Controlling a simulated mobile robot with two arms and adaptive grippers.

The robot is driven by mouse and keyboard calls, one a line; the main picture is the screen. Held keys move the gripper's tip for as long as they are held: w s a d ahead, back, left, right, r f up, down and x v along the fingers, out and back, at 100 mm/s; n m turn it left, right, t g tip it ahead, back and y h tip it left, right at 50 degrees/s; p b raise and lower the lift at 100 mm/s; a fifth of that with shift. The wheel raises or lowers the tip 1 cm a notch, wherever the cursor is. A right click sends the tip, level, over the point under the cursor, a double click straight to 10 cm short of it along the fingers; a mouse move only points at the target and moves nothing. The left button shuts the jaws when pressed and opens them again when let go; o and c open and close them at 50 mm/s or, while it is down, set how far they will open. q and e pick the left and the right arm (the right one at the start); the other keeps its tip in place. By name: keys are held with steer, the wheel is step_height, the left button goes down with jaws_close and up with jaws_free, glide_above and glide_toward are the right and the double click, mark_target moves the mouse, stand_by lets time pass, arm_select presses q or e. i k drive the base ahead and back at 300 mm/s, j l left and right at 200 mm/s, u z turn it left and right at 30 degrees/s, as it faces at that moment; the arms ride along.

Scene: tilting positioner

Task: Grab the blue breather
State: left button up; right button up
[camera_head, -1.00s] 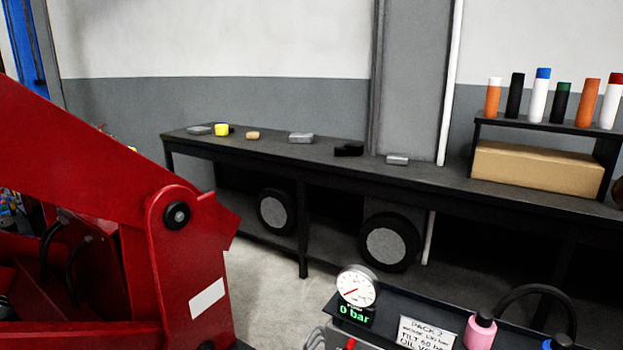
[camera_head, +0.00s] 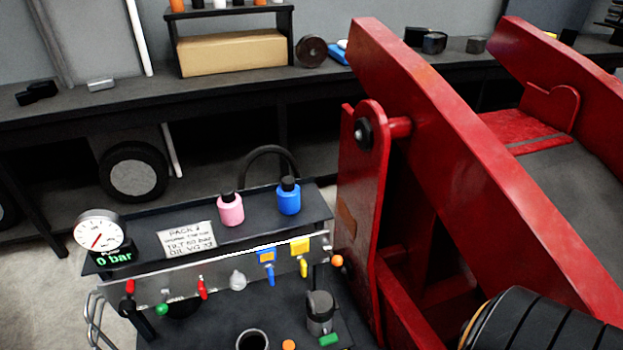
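The blue breather (camera_head: 289,199) is a small blue cylinder with a black cap. It stands upright on the dark top shelf of the pump pack (camera_head: 265,225), near the shelf's right end. A similar pink breather (camera_head: 230,210) with a black cap stands to its left, a short gap away. Nothing covers the blue breather. Neither of my grippers shows in this view.
A red steel frame (camera_head: 365,200) rises close to the right of the pack. Below the shelf, a panel carries coloured valve levers (camera_head: 202,288). A gauge (camera_head: 97,232) stands at the left. A black hose (camera_head: 268,150) arches behind. A long workbench (camera_head: 60,115) runs behind.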

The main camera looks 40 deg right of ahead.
mark_target(288, 192)
steer(key=z, duration=1.05)
